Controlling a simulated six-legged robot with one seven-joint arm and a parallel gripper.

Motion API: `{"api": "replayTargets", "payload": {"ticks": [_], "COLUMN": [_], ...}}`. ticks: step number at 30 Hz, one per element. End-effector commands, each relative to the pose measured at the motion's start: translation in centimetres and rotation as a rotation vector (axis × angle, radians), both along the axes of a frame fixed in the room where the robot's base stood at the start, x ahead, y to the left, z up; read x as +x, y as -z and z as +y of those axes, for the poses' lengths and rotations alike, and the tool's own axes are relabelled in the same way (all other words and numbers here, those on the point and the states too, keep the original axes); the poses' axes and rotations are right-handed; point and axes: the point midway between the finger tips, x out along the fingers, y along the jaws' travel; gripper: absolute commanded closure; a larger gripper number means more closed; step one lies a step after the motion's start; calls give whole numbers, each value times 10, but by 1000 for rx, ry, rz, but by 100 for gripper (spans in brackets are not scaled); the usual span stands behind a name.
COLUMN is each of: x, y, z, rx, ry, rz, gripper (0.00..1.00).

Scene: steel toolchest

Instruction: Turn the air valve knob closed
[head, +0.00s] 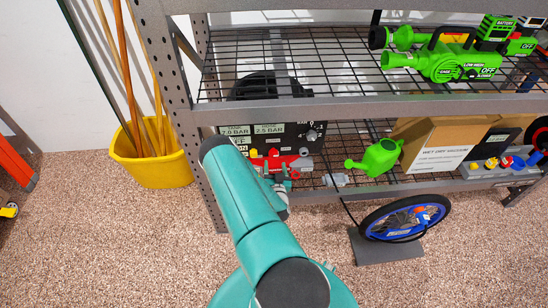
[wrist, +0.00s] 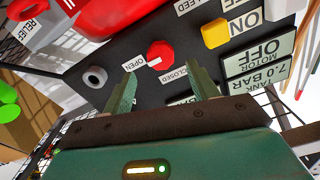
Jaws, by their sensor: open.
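The air valve knob (wrist: 160,54) is a red faceted knob on a dark panel in the wrist view. Its white mark points toward the OPEN label (wrist: 138,62); the CLOSED label (wrist: 172,74) is on its other side. My gripper (wrist: 162,74) is open, its two green fingers apart on either side below the knob in the picture. No contact with the knob shows. In the head view my gripper (head: 282,181) is small beside the red tank (head: 285,163), and I cannot make out the knob there.
A yellow ON switch (wrist: 214,33) and MOTOR OFF display (wrist: 262,55) sit right of the knob. A grey fitting (wrist: 95,77) is at left. In the head view, a green watering can (head: 378,158) shares the shelf, and a blue wheel (head: 405,218) stands below.

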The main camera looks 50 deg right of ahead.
Motion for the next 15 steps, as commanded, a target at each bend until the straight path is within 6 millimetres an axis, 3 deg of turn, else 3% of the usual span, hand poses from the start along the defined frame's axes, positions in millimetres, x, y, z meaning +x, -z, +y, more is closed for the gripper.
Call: {"api": "replayTargets", "payload": {"ticks": [6, 15], "x": [27, 38], "y": [0, -1], "z": [-30, -42], "rx": [-1, 0], "ry": [-1, -1], "rz": [-4, -2], "gripper": [41, 41]}}
